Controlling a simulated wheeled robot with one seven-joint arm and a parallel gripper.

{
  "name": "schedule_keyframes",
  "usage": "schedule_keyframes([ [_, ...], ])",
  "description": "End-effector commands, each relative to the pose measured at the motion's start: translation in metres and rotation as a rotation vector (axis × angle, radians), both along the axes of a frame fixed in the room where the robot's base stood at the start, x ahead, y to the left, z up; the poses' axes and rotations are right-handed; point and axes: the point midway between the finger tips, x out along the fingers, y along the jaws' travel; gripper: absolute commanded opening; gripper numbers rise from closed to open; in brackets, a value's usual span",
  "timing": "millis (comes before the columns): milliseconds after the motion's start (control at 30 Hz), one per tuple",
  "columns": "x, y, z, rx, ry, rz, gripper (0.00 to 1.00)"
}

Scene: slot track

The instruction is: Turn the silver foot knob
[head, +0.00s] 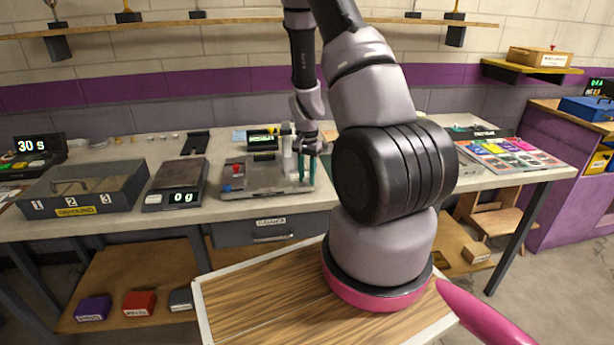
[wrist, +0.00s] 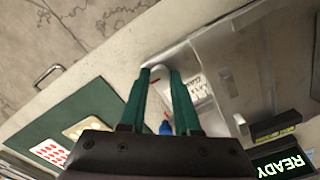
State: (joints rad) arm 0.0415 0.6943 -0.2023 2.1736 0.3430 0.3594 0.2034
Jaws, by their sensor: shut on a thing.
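The grey slot-track device (head: 262,187) stands on the bench, with a red knob (head: 238,170) and a blue knob (head: 227,188) at its left. My gripper (head: 307,180) points down at the device's right end, its green fingers beside a pale upright post (head: 286,143). In the wrist view the fingertips (wrist: 160,73) close around a small pale, silvery rounded part (wrist: 159,70) at the plate's corner, which looks like the silver foot knob. The fingers hide most of it, and its turn angle cannot be told. A blue part (wrist: 166,127) shows between the fingers.
A scale reading 0 g (head: 174,186) and a grey numbered box (head: 84,188) stand left of the device. A dark display (wrist: 283,166) reads READY behind it. Coloured cards (head: 510,152) lie to the right. The bench front edge is close to my gripper.

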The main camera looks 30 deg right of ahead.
Motion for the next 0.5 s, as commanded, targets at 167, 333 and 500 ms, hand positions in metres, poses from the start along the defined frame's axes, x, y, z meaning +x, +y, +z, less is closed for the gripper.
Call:
schedule_keyframes([
  [167, -0.0002, 0.0001, 0.0000, 0.000, 0.000, -0.002, 0.00],
  [333, -0.0003, 0.0002, -0.0001, 0.001, 0.001, -0.002, 0.00],
  [500, -0.0003, 0.0002, -0.0001, 0.000, 0.000, -0.001, 0.61],
])
